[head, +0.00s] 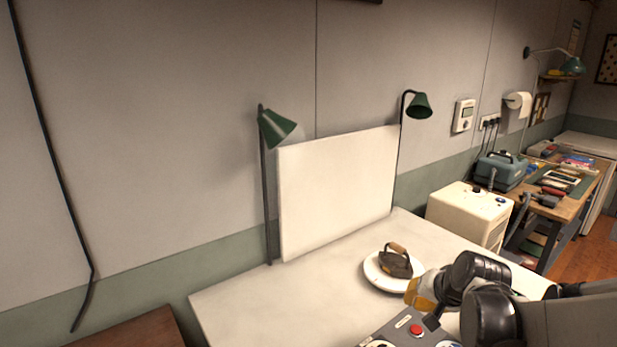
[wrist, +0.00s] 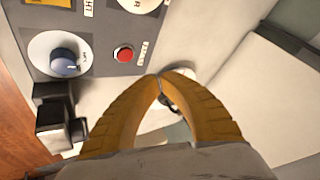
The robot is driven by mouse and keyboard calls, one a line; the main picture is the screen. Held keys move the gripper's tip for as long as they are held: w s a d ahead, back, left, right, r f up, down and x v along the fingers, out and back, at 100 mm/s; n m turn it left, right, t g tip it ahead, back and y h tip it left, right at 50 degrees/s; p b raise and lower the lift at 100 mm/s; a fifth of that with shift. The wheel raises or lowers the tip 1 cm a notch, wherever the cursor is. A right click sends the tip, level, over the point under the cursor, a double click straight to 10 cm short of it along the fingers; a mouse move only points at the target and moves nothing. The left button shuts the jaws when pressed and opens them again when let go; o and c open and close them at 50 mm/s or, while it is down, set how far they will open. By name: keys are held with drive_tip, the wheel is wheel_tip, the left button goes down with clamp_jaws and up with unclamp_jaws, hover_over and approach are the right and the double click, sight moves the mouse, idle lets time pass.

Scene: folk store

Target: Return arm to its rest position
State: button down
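My arm reaches in from the right in the head view, over the white table (head: 235,305). My gripper (head: 416,292) has yellow fingers and is beside the front right of a white plate with an old iron on it. In the wrist view my gripper (wrist: 160,77) has its two fingertips together, with nothing seen held between them. The fingers partly hide what lies behind them there. A grey control panel (head: 390,332) lies at the table's front, partly hidden by my arm; it also shows in the wrist view (wrist: 92,45).
The plate (head: 372,277) carries the dark iron (head: 396,264). The panel has a red button (head: 416,330). A white board (head: 338,190) stands between two green lamps (head: 277,128) (head: 418,106). A cream cabinet (head: 465,212) stands right. The table's left part is clear.

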drive_tip(key=s+a+r+n, duration=0.3)
drive_tip(key=s+a, duration=0.1)
drive_tip(key=s, duration=0.6)
drive_tip(key=s+a+r+n+h, duration=0.1)
drive_tip(key=s+a+r+n, duration=0.2)
drive_tip(key=s, duration=0.7)
drive_tip(key=shift+a+r, duration=0.75)
drive_tip(key=shift+a, duration=0.1)
idle(0.7)
